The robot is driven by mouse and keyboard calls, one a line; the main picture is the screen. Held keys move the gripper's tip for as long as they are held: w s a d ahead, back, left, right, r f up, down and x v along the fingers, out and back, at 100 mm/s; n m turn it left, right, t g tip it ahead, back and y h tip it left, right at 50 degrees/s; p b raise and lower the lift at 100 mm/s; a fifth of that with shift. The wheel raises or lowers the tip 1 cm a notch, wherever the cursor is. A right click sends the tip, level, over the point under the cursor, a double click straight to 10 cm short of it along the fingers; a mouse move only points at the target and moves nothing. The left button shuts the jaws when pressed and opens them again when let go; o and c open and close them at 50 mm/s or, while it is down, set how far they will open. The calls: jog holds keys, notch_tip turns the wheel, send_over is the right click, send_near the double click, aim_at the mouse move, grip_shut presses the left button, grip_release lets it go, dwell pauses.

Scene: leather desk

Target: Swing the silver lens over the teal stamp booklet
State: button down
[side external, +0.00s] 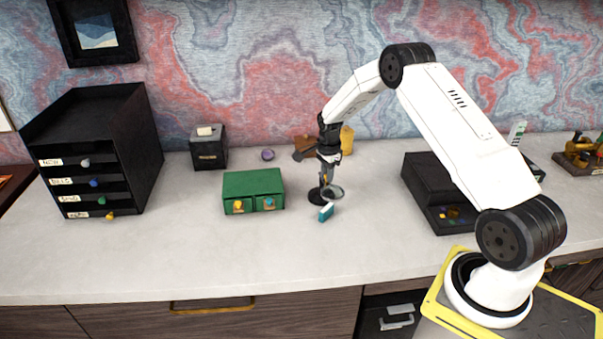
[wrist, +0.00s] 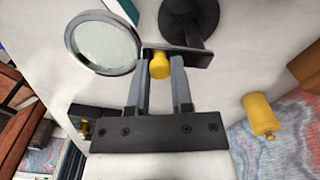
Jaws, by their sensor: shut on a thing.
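The silver-rimmed round lens (side external: 333,193) is on a stand with a dark round base (side external: 315,196). In the wrist view, the lens (wrist: 103,43) lies left of the base (wrist: 188,20), joined by a flat bar (wrist: 190,54) with a yellow knob (wrist: 159,66). My gripper (side external: 328,168) is at the stand; in the wrist view its fingers (wrist: 159,70) are shut on the yellow knob. The teal stamp booklet (side external: 326,212) stands just in front of the lens; its edge (wrist: 128,9) shows beyond the lens rim, not seen through the glass.
A green two-drawer box (side external: 253,186) stands left of the lens. A black drawer tower (side external: 105,140) is at far left, a small black box (side external: 208,150) behind. A dark case (side external: 430,180) is at right. The desk front (side external: 290,265) is clear.

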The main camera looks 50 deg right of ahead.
aim_at(325, 176)
jog(key=shift+w+a+m, duration=0.25)
jog(key=shift+a+m, duration=0.05)
jog(key=shift+m, duration=0.6)
jog(key=shift+c, duration=2.4)
grip_release()
jog(key=shift+r, duration=0.15)
jog(key=shift+r, duration=3.75)
